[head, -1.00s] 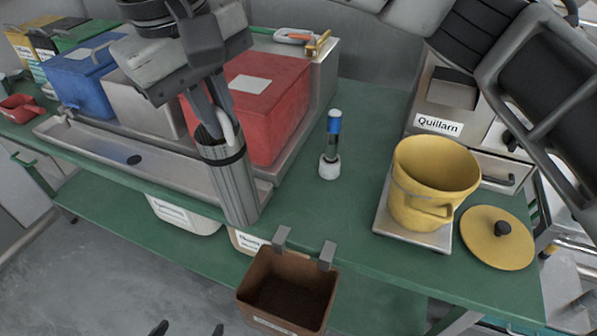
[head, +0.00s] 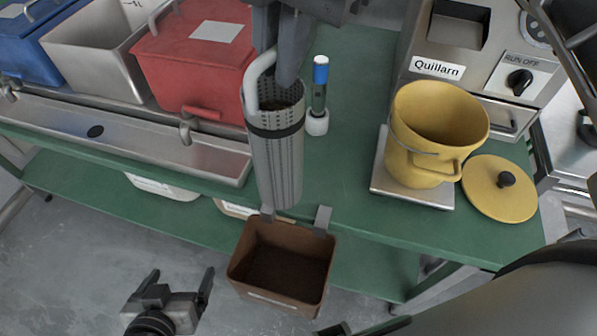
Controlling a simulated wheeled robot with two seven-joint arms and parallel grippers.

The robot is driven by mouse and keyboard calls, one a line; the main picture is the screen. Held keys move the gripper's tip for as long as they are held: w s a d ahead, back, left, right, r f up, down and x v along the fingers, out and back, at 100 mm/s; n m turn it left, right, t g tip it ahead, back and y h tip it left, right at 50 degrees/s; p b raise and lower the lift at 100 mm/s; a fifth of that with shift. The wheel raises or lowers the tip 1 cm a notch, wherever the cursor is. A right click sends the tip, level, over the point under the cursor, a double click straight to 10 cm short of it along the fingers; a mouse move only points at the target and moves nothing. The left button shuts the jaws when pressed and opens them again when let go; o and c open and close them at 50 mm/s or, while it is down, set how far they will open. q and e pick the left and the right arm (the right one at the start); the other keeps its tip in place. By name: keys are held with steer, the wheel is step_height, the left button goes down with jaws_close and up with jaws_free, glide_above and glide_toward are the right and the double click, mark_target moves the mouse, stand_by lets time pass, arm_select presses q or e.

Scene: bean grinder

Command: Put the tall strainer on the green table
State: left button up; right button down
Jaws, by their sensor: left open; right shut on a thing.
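The tall strainer (head: 278,160) is a grey perforated metal cylinder with a black band and a pale curved handle. My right gripper (head: 288,78) is shut on it at its rim, from above. The strainer is nearly upright. Its lower end overlaps the front edge of the green table (head: 350,150), and I cannot tell whether it touches the table. My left gripper (head: 180,285) is open and empty, low at the bottom left, in front of the table and away from the strainer.
A brown bin (head: 240,262) hangs at the front edge, just below the strainer. A blue-capped tool (head: 319,90) stands behind it. A yellow bucket (head: 425,140) on a scale and a yellow lid (head: 500,195) are to the right. A metal trough (head: 150,145) is left. Bare tabletop lies between strainer and bucket.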

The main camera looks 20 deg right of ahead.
steer(key=n, duration=0.1)
steer(key=s+d+n, duration=0.1)
steer(key=n, duration=0.1)
steer(key=shift+s+d+f, duration=0.2)
steer(key=shift+d+f, duration=0.05)
steer(key=shift+d, duration=0.15)
steer(key=w+d+f, duration=0.4)
steer(key=w+f, duration=0.9)
steer(key=shift+n+b, duration=0.3)
steer(key=shift+b, duration=0.1)
steer(key=shift+w, duration=0.1)
steer(key=c, duration=1.5)
jaws_free()
steer(key=shift+f, duration=0.1)
steer(key=shift+c, duration=0.2)
step_height(320, 180, up, 12)
steer(key=d, duration=0.1)
steer(key=shift+s+p, duration=0.45)
